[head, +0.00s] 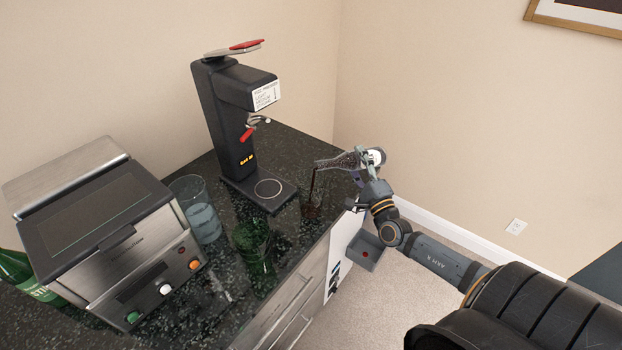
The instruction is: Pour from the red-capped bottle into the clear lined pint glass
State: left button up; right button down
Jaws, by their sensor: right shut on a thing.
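My right gripper (370,172) is shut on a clear bottle (344,160), held nearly level above the counter's right edge with its mouth to the left. No red cap shows on it. My left gripper is not in view.
A black dispenser (225,115) with red handles stands at the back of the dark speckled counter (200,292). A green glass (255,245) stands left of the pouring spot. A steel appliance (140,270) and a green bottle (38,290) are at left. Carpet lies right of the counter.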

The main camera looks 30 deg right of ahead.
jog(key=shift+r+n+y, duration=0.2)
jog(key=shift+n+y, duration=0.2)
jog(key=shift+n, duration=0.7)
dwell(2.5)
jog(key=shift+r+n+p, duration=0.3)
jog(key=shift+p, duration=0.05)
dwell(1.0)
